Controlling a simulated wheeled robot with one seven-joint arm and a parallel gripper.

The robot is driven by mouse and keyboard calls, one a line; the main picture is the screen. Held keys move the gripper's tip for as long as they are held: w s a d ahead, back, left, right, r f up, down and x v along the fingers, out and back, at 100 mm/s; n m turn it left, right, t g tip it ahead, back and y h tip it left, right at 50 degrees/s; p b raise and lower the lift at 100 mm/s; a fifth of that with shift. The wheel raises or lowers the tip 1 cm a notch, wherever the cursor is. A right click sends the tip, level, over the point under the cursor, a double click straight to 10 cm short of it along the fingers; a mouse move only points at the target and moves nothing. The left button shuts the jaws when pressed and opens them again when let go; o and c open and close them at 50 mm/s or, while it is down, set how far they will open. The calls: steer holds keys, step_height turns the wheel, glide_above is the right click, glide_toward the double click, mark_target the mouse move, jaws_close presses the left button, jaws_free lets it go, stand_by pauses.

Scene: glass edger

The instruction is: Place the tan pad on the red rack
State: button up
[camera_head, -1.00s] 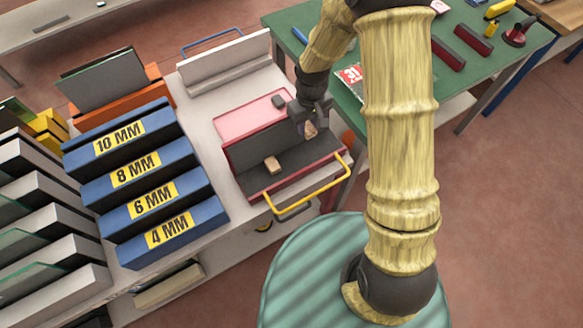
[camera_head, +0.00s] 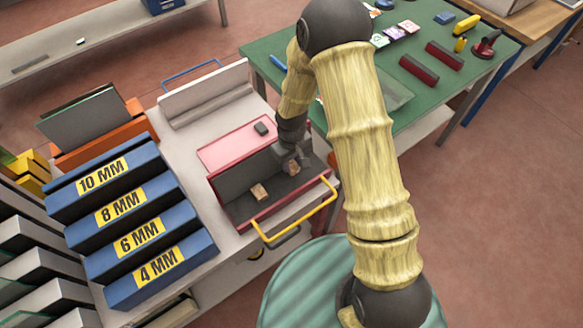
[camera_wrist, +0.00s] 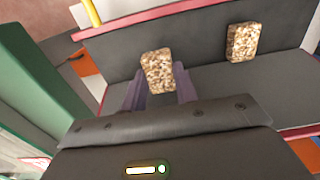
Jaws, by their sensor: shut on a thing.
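The red rack (camera_head: 213,191) is an open tray with a red rim and a dark grey inside, on the white bench. One tan pad (camera_head: 259,192) lies in it; this pad also shows at the upper right of the wrist view (camera_wrist: 242,42). My gripper (camera_head: 293,158) is over the rack's right part, its fingers pointing down. It is shut on a second tan pad (camera_wrist: 158,70), whose lower end is between the fingertips in the wrist view. I cannot tell whether this held pad touches the rack floor.
A yellow handle (camera_head: 297,215) runs along the rack's front. A pink panel (camera_head: 231,147) with a small dark block (camera_head: 261,128) lies behind it. Blue labelled slots (camera_head: 132,225) stand to the left. A green table (camera_head: 437,95) is at the right.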

mark_target(292, 164)
steer(key=shift+f, duration=1.85)
steer(key=shift+f, duration=0.1)
steer(key=shift+f, duration=0.1)
steer(key=o, duration=0.9)
step_height(292, 164, up, 12)
steer(key=shift+r, duration=0.2)
